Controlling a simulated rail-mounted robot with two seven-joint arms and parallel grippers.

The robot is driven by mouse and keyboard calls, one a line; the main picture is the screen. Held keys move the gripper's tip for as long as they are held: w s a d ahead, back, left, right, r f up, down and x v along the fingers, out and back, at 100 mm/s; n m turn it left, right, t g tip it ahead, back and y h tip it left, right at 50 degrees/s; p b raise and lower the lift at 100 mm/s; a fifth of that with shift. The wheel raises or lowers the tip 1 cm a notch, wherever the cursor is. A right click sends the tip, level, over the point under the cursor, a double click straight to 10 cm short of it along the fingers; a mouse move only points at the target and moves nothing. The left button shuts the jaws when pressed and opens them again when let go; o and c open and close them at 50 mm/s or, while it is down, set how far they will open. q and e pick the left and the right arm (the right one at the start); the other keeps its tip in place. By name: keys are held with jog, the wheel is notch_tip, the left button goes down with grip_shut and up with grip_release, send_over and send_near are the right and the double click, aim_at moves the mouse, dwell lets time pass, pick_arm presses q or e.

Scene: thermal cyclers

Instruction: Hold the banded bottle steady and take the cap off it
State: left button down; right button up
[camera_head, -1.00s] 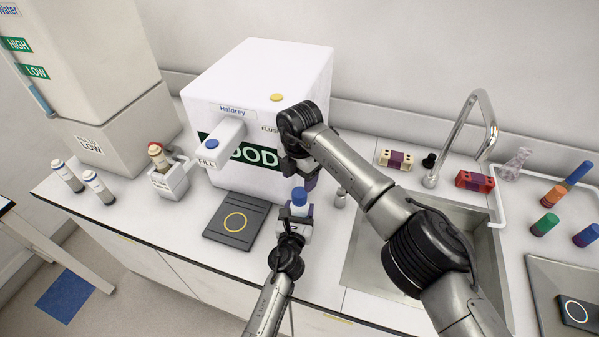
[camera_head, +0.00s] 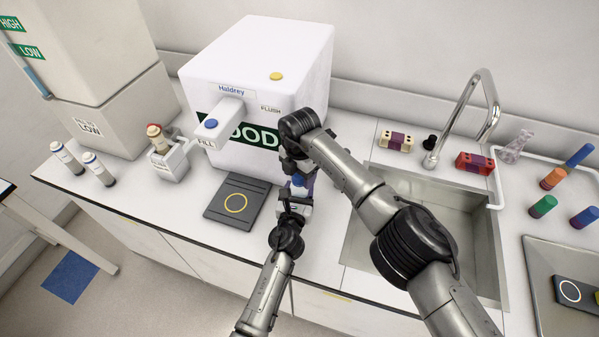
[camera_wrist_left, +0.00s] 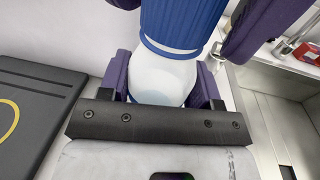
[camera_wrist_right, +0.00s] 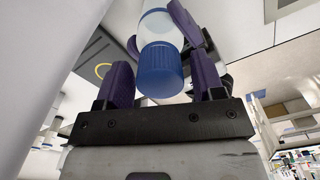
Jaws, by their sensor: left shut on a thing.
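The bottle (camera_wrist_left: 160,78) has a clear, pale body and a ribbed blue cap (camera_wrist_right: 160,72); the cap's ring also shows in the left wrist view. My left gripper (camera_head: 295,203) is shut on the bottle's body and holds it upright beside the white dispenser. My right gripper (camera_head: 298,168) is above, with its purple fingers on either side of the cap. In the right wrist view gaps show between those fingers and the cap, so it is open. In the head view my right gripper hides most of the cap.
The white dispenser (camera_head: 258,75) stands close behind the grippers. A dark pad with a yellow ring (camera_head: 236,202) lies left of them, and the sink (camera_head: 425,225) is at right. Several capped tubes stand at the far left and right.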

jog(key=c, duration=0.9)
jog(key=shift+o, duration=0.2)
jog(key=n, duration=0.6)
jog(key=shift+n, duration=0.4)
jog(key=o, duration=1)
jog(key=shift+r, duration=0.15)
